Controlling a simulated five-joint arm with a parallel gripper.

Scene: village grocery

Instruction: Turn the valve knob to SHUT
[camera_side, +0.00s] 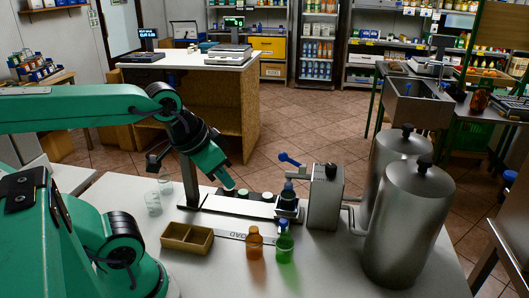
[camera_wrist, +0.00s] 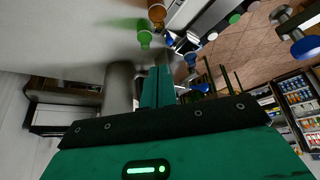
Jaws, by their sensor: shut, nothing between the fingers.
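A steel box unit (camera_side: 325,197) stands on the white table, with a black knob (camera_side: 331,171) on top and a blue-tipped lever (camera_side: 290,160) reaching left from its upper part. I cannot tell which of these is the valve knob, and no SHUT mark is readable. My gripper (camera_side: 230,185) is shut and empty, pointing down and right above the bottle track, left of the unit and apart from it. In the wrist view its green fingers (camera_wrist: 158,75) are together. The unit is hard to make out there.
Two steel tanks (camera_side: 408,225) stand right of the unit, joined by pipes. An orange bottle (camera_side: 255,246) and a green bottle (camera_side: 284,247) stand in front. A dark bottle (camera_side: 288,199) is on the track. A wooden tray (camera_side: 187,238) and clear cups (camera_side: 153,203) are at left.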

